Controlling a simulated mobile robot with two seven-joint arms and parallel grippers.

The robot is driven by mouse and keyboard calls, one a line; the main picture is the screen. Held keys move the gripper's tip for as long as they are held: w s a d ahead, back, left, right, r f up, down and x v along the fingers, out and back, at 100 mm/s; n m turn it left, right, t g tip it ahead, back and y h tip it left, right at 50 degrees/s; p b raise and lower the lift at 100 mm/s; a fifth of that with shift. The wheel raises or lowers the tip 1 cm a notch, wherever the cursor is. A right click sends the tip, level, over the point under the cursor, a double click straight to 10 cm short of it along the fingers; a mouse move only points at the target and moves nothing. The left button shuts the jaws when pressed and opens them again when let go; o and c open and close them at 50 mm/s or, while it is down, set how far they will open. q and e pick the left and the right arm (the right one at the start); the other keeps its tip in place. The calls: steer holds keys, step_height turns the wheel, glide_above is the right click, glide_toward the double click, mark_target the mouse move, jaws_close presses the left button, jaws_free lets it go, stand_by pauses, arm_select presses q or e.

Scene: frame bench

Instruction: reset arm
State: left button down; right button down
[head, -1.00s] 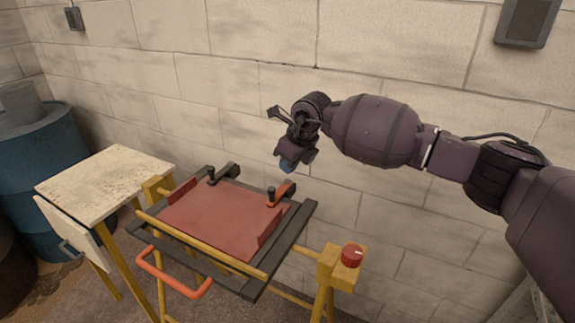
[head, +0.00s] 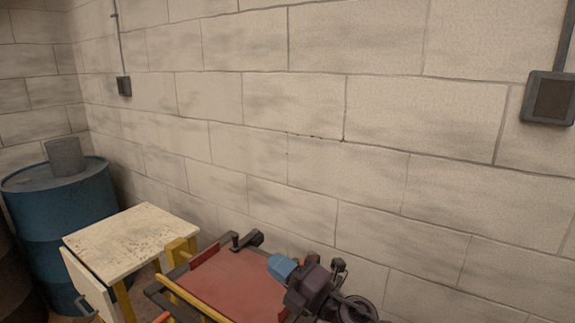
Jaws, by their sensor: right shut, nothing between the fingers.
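My right gripper (head: 280,268) is low in the head view, in front of the right part of the frame bench. Its blue tip stands over the red plate (head: 228,284) in the picture; I cannot tell whether it touches. The gripper is shut with nothing held. The bench's dark clamp (head: 246,240) shows at the back of the plate. The right clamp and the bench's right side are hidden by my arm or out of the picture. My left gripper is not in view.
A worn white-topped side table (head: 130,240) stands left of the bench. A blue barrel (head: 62,220) with a grey bucket (head: 64,157) on it is at the far left. A block wall (head: 330,130) closes the back, with a grey wall box (head: 550,98) at the right.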

steer(key=s+d+f+m+t+h, duration=0.1)
steer(key=s+d+f+m+h, duration=0.25)
steer(key=d+m+h, duration=0.35)
steer(key=s+d+f+m+h, duration=0.2)
steer(key=d+f+m+h, duration=0.3)
steer(key=d+m, duration=0.35)
steer(key=s+d+f+m+t+h, duration=0.1)
steer(key=s+d+f+m+h, duration=0.25)
steer(key=d+m+h, duration=0.35)
steer(key=s+d+f+m+g, duration=0.2)
steer(key=s+f+m+g, duration=0.15)
steer(key=s, duration=0.45)
steer(key=s+d+f+m+g+y, duration=0.1)
steer(key=s+d+f+m+g, duration=0.2)
steer(key=s, duration=0.5)
steer(key=s+d+f+m+g, duration=0.1)
steer(key=s+d+f+g, duration=0.15)
steer(key=s+g, duration=0.4)
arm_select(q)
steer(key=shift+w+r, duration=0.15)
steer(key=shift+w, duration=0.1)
arm_select(e)
steer(key=w+f+t, duration=0.5)
steer(key=f+t, duration=0.4)
steer(key=f, duration=0.1)
steer(key=shift+w+a+f+n+t+y, duration=0.3)
steer(key=shift+w+a+n+t+y, duration=0.1)
steer(key=shift+a, duration=0.05)
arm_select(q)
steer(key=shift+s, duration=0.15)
